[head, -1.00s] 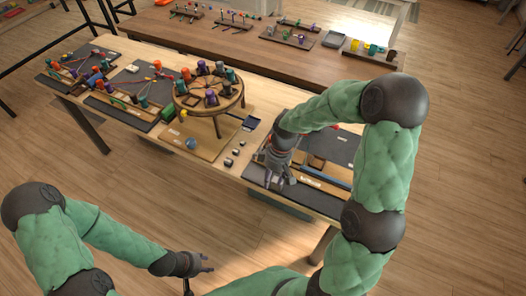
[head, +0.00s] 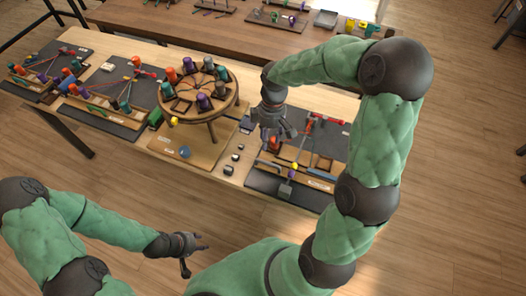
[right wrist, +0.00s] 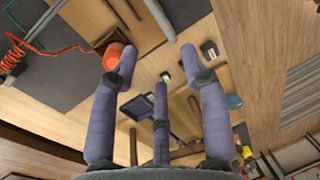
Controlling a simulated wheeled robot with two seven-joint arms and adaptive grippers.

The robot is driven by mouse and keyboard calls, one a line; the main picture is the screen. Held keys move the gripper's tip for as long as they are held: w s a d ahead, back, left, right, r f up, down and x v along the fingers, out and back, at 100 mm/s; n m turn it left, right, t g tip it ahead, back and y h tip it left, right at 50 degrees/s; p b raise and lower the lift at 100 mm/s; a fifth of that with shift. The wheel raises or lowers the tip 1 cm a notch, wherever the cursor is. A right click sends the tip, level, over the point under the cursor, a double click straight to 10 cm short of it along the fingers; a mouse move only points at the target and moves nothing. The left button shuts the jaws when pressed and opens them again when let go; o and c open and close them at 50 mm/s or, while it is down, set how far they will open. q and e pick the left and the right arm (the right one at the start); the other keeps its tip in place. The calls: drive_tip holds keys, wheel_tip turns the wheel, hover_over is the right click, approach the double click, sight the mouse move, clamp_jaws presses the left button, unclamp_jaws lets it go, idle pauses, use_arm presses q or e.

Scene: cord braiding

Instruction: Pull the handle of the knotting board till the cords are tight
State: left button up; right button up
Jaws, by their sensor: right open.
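The right-hand knotting board (head: 262,183) lies on the light table, dark with a wooden strip. A grey handle-like piece (head: 286,188) is near its front edge, with a yellow piece (head: 294,167) just behind. A red piece (head: 308,128) lies at the back. My right gripper (head: 272,138) is above the board's back left, fingers spread and empty, apart from the handle. In the right wrist view, an orange cup (right wrist: 113,56) and a red coiled cord (right wrist: 52,47) show beyond its fingers. My left gripper (head: 203,242) is open and empty over the floor, in front of the table.
A round wooden stand (head: 232,104) with several coloured cups is left of my right gripper. Two more cord boards, one (head: 115,108) and another (head: 38,72), lie further left. A second table (head: 190,32) stands behind.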

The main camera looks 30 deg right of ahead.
drive_tip(key=b, duration=0.2)
hover_over(266, 158)
drive_tip(key=s+a, duration=0.1)
drive_tip(key=s, duration=0.2)
drive_tip(key=f, duration=0.9)
drive_tip(key=shift+w+a+f, duration=0.15)
drive_tip(key=shift+a+f, duration=0.05)
drive_tip(key=shift+c, duration=0.3)
clamp_jaws()
